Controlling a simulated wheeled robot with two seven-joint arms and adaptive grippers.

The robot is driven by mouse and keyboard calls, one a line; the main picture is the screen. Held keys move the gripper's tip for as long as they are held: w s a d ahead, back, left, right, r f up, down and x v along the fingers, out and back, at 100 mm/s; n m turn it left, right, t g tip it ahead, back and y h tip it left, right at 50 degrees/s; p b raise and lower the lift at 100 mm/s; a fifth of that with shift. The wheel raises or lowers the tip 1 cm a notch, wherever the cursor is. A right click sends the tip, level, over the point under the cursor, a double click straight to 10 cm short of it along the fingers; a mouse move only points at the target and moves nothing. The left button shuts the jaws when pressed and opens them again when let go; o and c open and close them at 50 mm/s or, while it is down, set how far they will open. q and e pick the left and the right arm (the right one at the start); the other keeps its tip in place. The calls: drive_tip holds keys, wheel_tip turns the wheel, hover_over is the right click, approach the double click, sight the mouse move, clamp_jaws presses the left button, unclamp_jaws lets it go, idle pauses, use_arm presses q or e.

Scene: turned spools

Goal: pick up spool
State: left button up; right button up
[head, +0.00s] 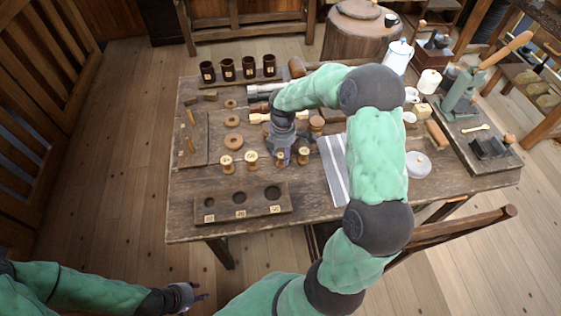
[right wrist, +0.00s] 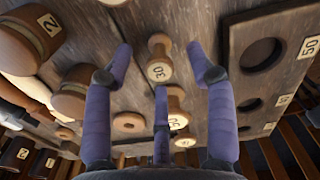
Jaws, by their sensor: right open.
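Several small turned spools with number labels stand in a row on the table: a left spool (head: 226,163), a second spool (head: 251,160) and a right spool (head: 303,155). My right gripper (head: 284,150) is over the right part of this row, fingers pointing down. In the right wrist view its purple fingers (right wrist: 160,62) are spread and empty. A spool labelled 30 (right wrist: 160,70) shows between and beyond the fingertips; contact cannot be told. Another spool (right wrist: 177,118) is partly hidden by the middle finger. My left gripper (head: 182,297) is off the table at lower left, its opening unclear.
A wooden tray with three round holes (head: 225,217) lies in front of the spools and also shows in the right wrist view (right wrist: 233,75). Wooden rings (head: 233,141), dark mugs (head: 228,70) and a striped cloth (head: 335,170) lie around. Larger spools (right wrist: 75,92) stand nearby.

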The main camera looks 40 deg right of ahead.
sight(281, 160)
drive_tip(key=f+b, duration=0.1)
drive_tip(key=f, duration=0.1)
drive_tip(key=f+b, duration=0.1)
drive_tip(key=f, duration=0.2)
drive_tip(key=shift+w+a, duration=0.15)
drive_tip(key=shift+w, duration=0.05)
drive_tip(key=shift+c, duration=0.2)
drive_tip(key=c, duration=0.9)
